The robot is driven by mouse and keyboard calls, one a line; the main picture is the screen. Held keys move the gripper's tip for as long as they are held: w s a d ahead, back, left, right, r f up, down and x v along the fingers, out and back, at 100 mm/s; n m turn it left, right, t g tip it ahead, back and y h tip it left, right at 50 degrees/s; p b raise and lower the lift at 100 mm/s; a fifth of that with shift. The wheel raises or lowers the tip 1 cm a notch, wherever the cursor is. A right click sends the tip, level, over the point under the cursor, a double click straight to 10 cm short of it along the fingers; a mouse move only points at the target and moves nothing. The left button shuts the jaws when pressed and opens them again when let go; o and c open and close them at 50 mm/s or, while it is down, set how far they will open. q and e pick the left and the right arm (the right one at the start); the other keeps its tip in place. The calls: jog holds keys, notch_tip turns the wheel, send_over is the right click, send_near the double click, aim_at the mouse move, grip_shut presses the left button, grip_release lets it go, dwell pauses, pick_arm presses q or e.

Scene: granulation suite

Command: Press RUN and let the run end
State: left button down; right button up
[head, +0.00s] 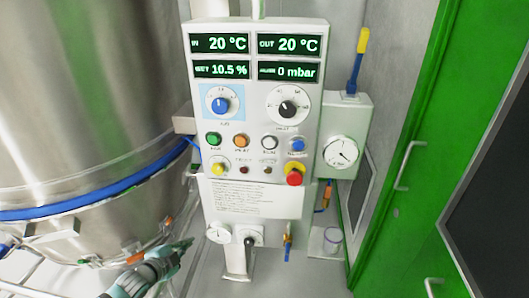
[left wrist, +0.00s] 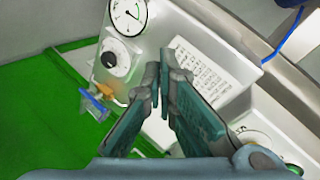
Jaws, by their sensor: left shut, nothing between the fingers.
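The control panel (head: 250,110) stands upright at the centre of the head view. Its displays read 20 °C, 20 °C, 10.5 % and 0 mbar. A green button (head: 213,139) is at the left of the button row, with orange, white and blue buttons to its right; their labels are too small to read surely. My left gripper (head: 187,244) is shut and empty, low and left of the panel, well below the buttons and apart from them. In the left wrist view, its fingertips (left wrist: 164,70) come together before the panel's printed sheet (left wrist: 208,62). My right gripper is out of view.
A large steel vessel (head: 80,100) with a blue band fills the left. A red emergency knob (head: 294,177) and yellow button (head: 218,169) sit below the button row. A gauge box (head: 343,150) and green door frame (head: 400,140) stand right.

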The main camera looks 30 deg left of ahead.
pick_arm(q)
jog(key=w+d+r+m+t+h, duration=0.1)
jog(key=w+d+r+m+h, duration=0.15)
jog(key=r, duration=0.45)
jog(key=w+d+r+m+t+h, duration=0.1)
jog(key=w+d+r+m+t, duration=0.15)
jog(key=r, duration=0.45)
jog(key=d+r+m+h, duration=0.6)
jog(key=d+r+m, duration=0.2)
jog(key=r, duration=0.7)
jog(key=d, duration=0.2)
jog(key=shift+d, duration=0.3)
jog(key=b, duration=0.6)
send_near(269, 143)
jog(key=shift+w+d+f, duration=0.2)
jog(key=shift+w+d, duration=1)
jog(key=shift+w, duration=0.1)
jog(key=shift+w+d+f, duration=0.15)
jog(key=shift+w+d, duration=1.1)
jog(key=shift+w, duration=0.05)
